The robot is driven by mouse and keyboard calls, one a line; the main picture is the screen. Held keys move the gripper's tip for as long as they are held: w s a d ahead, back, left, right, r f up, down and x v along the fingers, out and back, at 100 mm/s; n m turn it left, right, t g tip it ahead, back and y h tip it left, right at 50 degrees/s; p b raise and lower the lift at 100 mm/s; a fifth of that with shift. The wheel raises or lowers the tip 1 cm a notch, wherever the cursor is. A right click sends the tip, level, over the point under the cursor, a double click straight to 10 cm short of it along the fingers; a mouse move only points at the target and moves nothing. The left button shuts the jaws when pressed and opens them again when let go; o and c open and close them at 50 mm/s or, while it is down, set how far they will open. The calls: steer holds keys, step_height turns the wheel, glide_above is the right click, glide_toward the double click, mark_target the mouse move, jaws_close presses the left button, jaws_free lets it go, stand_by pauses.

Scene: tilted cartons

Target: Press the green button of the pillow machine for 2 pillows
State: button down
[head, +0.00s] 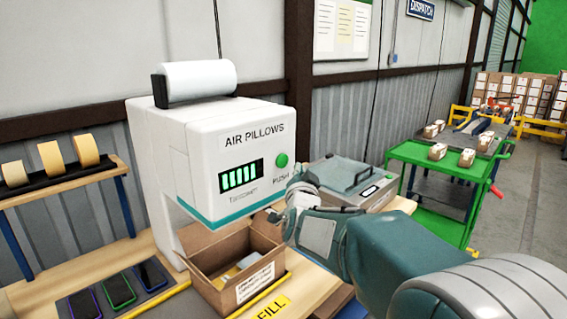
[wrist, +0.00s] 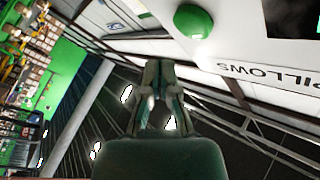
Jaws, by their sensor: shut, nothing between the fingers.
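The white pillow machine (head: 215,160) stands on the wooden bench, with "AIR PILLOWS" on its front. Its green button (head: 282,160) is at the right of the front panel, above the word "PUSH". In the wrist view the green button (wrist: 193,21) shows near the top, with part of the machine's front (wrist: 235,45) around it. A display on the panel shows several lit green bars. My gripper (head: 297,178) is just below and right of the button in the head view. In the wrist view my gripper (wrist: 160,70) is shut and empty, apart from the button.
An open carton (head: 235,268) with items inside sits below the machine. A grey lidded device (head: 350,182) is to the right. Tape rolls (head: 50,160) and phones (head: 118,288) are at the left. A green cart (head: 445,165) with small boxes stands behind.

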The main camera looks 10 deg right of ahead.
mark_target(288, 159)
steer(key=shift+w+a, duration=0.75)
steer(key=shift+w, duration=0.25)
stand_by(0.8)
steer(key=shift+w+a+r, duration=0.1)
steer(key=shift+w+a, duration=0.05)
steer(key=shift+w, duration=0.1)
steer(key=shift+w+a, duration=0.3)
steer(key=shift+w, duration=0.1)
stand_by(0.8)
steer(key=shift+s+d, duration=0.5)
steer(key=shift+s, duration=0.25)
steer(key=s+d, duration=0.1)
steer(key=s, duration=0.1)
steer(key=s+d, duration=0.2)
stand_by(0.6)
